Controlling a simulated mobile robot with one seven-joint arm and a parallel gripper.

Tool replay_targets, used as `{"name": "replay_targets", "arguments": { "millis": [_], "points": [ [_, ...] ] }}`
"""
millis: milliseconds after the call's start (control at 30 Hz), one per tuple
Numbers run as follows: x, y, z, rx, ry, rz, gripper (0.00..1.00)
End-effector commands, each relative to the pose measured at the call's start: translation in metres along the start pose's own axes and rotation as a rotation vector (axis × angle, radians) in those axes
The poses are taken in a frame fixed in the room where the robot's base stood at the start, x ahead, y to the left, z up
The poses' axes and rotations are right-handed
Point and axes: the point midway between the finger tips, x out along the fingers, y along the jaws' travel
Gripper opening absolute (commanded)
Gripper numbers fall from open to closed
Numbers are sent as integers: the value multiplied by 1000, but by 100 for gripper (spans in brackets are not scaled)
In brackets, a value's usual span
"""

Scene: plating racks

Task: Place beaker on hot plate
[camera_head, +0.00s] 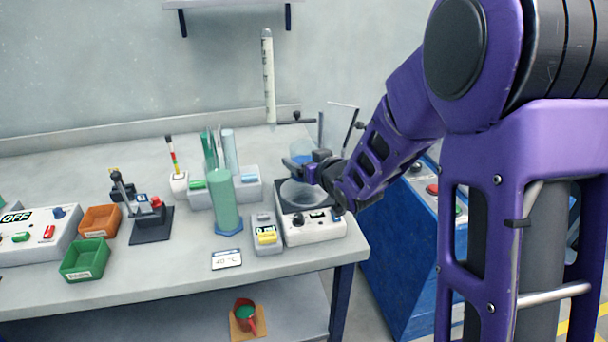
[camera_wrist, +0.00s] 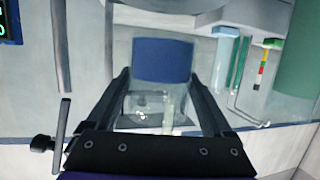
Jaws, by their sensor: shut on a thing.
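The beaker (camera_head: 301,148) is clear glass with blue liquid in its bottom. My gripper (camera_head: 310,168) is shut on it, with one finger on either side. The wrist view, which looks upside down, shows the beaker (camera_wrist: 162,62) between the fingers of my gripper (camera_wrist: 163,82). The beaker looks upright. The hot plate (camera_head: 312,230) is a white box with a dark top, a pale round plate (camera_head: 302,193) and a knob, at the right end of the table. The beaker appears above or behind the round plate. The exact gap is hard to tell.
A tall green cylinder (camera_head: 223,200) and a small grey device with a yellow button (camera_head: 266,235) stand left of the hot plate. A test-tube rack (camera_head: 247,185) is behind them. Stand rods (camera_head: 320,130) rise behind my gripper. The table's right edge is near.

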Motion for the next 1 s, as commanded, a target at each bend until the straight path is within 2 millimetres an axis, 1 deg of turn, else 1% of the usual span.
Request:
{"name": "replay_targets", "arguments": {
  "millis": [200,267,500,633,667,733,1000],
  "points": [
    [9,-1,29,1,-4,-1,19],
    [10,-1,34,0,-3,-1,19],
    [10,0,34,-1,0,0,19],
    [12,0,38,-1,0,0,19],
    [11,0,38,-1,-1,0,87],
    [11,0,37,-1,-1,0,100],
    [11,0,36,0,-1,0,100]
  ]
}}
